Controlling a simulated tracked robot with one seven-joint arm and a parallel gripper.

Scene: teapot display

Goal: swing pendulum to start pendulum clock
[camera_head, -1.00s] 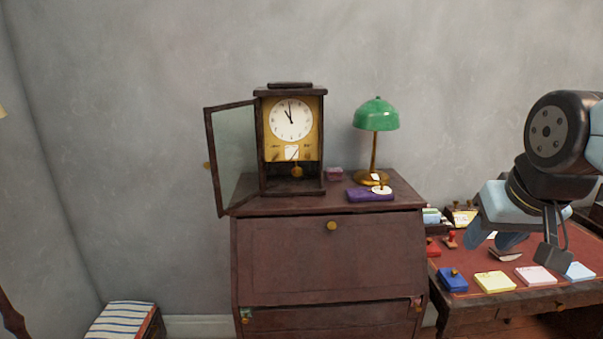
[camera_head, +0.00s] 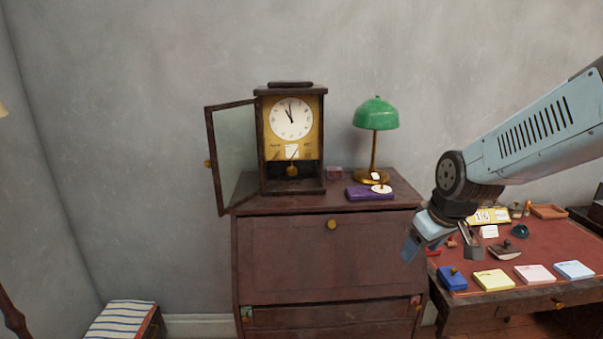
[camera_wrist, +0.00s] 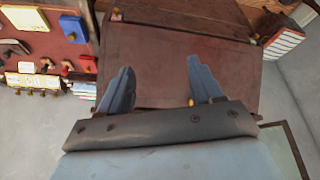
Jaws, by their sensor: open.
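The pendulum clock (camera_head: 291,119) stands upright on the dark wooden cabinet, with a white dial and a yellow panel. Its glass door (camera_head: 232,155) is swung open to the left. The brass pendulum bob (camera_head: 292,170) hangs below the panel inside the case. My gripper (camera_head: 418,248) is to the right of the clock and lower, in front of the cabinet's right side, and holds nothing. In the wrist view, my gripper (camera_wrist: 160,85) shows two blue fingers spread apart over the cabinet front. The clock itself does not show in the wrist view; part of the glass door (camera_wrist: 285,150) may show at lower right.
On the cabinet (camera_head: 330,260) stand a green lamp (camera_head: 375,115), a purple box (camera_head: 368,194) and a small pink box (camera_head: 334,173). A desk (camera_head: 550,240) with note pads and stamps is at right. A striped stack (camera_head: 122,318) lies at lower left.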

